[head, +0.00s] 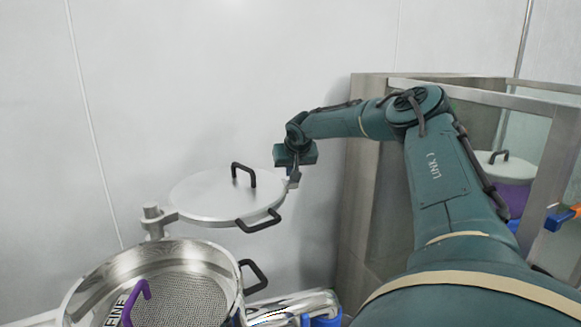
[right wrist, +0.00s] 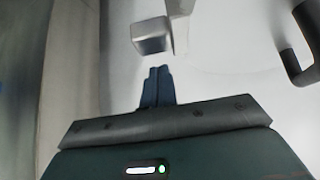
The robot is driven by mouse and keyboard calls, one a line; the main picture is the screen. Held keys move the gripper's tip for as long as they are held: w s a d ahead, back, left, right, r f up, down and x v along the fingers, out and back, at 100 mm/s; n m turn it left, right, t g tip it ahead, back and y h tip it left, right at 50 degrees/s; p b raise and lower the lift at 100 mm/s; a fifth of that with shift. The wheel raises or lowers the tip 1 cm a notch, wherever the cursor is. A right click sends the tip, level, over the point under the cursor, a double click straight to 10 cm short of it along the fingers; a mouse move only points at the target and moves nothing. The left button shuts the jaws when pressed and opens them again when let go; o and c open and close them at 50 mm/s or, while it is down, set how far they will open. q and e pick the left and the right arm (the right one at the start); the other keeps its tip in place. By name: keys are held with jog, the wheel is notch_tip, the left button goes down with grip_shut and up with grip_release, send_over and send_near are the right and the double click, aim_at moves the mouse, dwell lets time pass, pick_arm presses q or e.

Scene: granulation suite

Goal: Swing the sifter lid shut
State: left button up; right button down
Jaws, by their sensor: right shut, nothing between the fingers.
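The sifter lid (head: 205,200) is a flat pale grey disc with black handles, level, off to the back right of the sifter and above its rim. It joins a hinge post (head: 153,220) at its left edge. The sifter (head: 215,262) is a round steel bowl with a mesh floor, uncovered at the lower left. My right gripper (head: 293,180) is at the lid's right edge. In the right wrist view, its dark fingers (right wrist: 157,72) are shut and empty, just short of a grey block (right wrist: 151,36) by the pale lid surface (right wrist: 235,75). Contact cannot be told.
A purple handle (head: 136,298) stands in the sifter beside a FINE label. Shiny steel pipework (head: 295,304) lies right of the sifter. A glass-sided cabinet (head: 368,170) stands behind my right arm. The white wall is close behind the lid.

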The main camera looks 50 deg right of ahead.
jog(key=shift+s+a, duration=0.85)
jog(key=shift+s, duration=0.15)
jog(key=shift+s, duration=0.1)
